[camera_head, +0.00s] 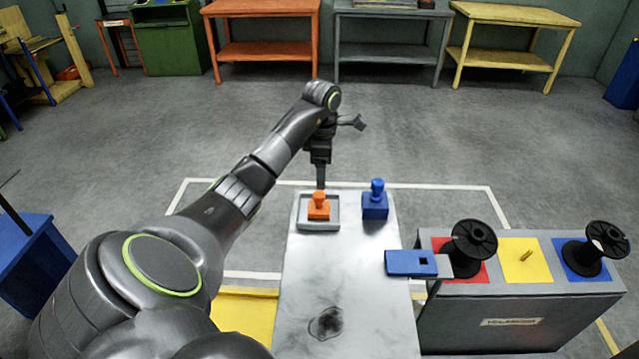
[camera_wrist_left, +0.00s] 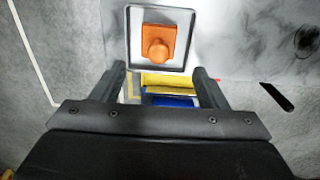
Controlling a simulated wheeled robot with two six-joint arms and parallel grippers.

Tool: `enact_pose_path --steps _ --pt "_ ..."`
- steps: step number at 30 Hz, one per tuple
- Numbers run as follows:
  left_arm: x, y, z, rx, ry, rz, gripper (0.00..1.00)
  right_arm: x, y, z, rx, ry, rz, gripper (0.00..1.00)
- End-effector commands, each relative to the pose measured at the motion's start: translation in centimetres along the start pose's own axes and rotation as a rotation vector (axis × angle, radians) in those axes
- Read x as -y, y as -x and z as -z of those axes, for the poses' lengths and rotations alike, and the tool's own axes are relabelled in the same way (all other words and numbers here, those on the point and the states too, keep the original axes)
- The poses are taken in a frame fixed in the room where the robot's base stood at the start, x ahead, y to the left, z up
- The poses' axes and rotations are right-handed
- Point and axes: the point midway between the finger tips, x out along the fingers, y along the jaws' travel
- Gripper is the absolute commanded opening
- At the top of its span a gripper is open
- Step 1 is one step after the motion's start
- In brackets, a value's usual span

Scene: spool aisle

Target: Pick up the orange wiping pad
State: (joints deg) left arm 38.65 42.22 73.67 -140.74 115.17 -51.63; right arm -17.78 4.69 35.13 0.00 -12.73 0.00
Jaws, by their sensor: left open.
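The orange wiping pad (camera_head: 318,207) has a square base and a round knob on top. It sits upright in a shallow grey tray (camera_head: 303,223) at the far end of the light, smudged table. In the left wrist view, the pad (camera_wrist_left: 158,42) lies just beyond the fingertips, with the tray rim (camera_wrist_left: 130,40) around it. My left gripper (camera_head: 320,184) points down above the tray's far side, apart from the pad. In the left wrist view, the left gripper (camera_wrist_left: 160,70) has its fingers spread with nothing between them. My right gripper is not in view.
A blue knobbed pad (camera_head: 375,206) stands right of the tray. A dark smudge (camera_head: 326,323) marks the near tabletop (camera_head: 345,270). A blue slotted piece (camera_head: 411,263) is at the table's right edge. Black spools (camera_head: 474,245) stand on a grey cabinet (camera_head: 520,315) at right.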

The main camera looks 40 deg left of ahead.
Motion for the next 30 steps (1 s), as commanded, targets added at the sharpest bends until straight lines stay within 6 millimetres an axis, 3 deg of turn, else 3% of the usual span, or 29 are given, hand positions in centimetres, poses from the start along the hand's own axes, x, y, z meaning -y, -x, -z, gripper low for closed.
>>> enact_pose_path --steps 1,6,16,28,30 --pt "0.0 -1.1 0.0 0.000 0.000 0.000 0.67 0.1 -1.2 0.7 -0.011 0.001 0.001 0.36" --pt "0.0 -3.0 0.0 0.000 0.000 0.000 0.67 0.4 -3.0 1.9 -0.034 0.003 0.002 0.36" --pt "0.0 -6.5 0.1 0.000 0.000 0.000 0.67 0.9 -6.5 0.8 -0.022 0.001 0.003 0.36" --pt "-0.1 -9.1 0.3 -0.001 0.001 0.000 0.67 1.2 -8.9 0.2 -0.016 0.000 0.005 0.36" --pt "-0.1 -9.7 0.6 -0.002 0.001 0.006 0.67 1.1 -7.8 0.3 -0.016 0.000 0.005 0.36"
